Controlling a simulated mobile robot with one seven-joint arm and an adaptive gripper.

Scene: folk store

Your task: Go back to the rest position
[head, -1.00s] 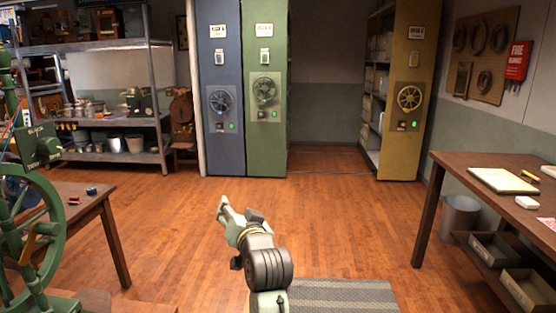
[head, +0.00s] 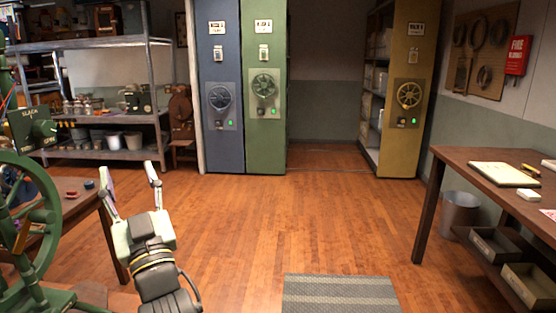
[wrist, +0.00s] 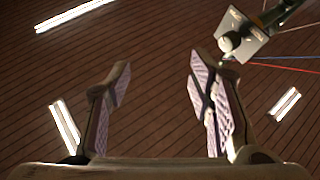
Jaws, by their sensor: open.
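My gripper (head: 130,182) is at the lower left of the head view, raised above the floor with its fingers pointing up and away from me. Its two fingers are spread wide apart with nothing between them. In the wrist view my gripper (wrist: 160,85) also shows open and empty, with the ceiling behind it.
A green wheeled machine (head: 48,208) with a control box (head: 38,131) stands close at left, beside a wooden table (head: 98,203). A desk (head: 455,165) is at right. Shelving cabinets (head: 266,140) stand behind. The middle floor (head: 290,225) is clear; a grey mat (head: 340,293) lies in front.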

